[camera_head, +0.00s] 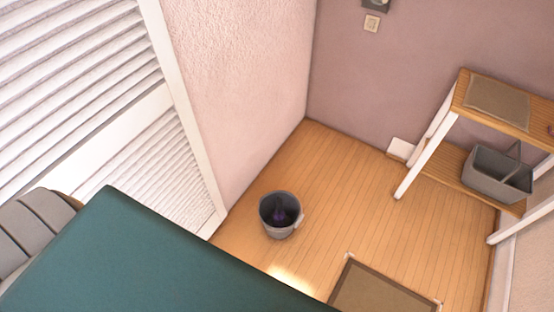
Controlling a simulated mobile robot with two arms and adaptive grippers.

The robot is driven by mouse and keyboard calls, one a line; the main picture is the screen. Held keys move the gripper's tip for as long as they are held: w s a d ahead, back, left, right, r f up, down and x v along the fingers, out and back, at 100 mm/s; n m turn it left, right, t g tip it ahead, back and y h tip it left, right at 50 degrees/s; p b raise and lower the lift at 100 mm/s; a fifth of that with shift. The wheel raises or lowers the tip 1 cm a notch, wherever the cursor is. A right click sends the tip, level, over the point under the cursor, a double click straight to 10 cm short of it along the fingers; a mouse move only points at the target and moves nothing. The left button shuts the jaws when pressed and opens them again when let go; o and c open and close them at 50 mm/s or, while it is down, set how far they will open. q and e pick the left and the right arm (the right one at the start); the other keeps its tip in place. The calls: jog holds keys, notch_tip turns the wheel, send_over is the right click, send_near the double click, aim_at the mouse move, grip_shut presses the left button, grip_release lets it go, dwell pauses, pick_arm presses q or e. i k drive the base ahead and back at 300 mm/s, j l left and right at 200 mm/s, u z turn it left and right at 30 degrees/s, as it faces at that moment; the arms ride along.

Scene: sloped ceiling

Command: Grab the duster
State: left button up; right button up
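A dark grey bucket (281,214) stands upright on the wooden floor near the corner of the room. A small dark purple thing (280,215) is inside it; it may be the duster, but it is too small and dark to tell. No other thing that looks like a duster is visible. Neither of my grippers is in view.
A large teal surface (130,250) fills the lower left, with grey padded shapes (35,228) beside it. A brown mat (382,290) lies on the floor. A white-legged wooden shelf (453,172) holds a grey basket (490,182) at right. Open floor surrounds the bucket.

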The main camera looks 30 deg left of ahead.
aim_at(279, 217)
jog(key=k+u, duration=0.1)
jog(key=u, duration=0.75)
jog(key=l, duration=0.1)
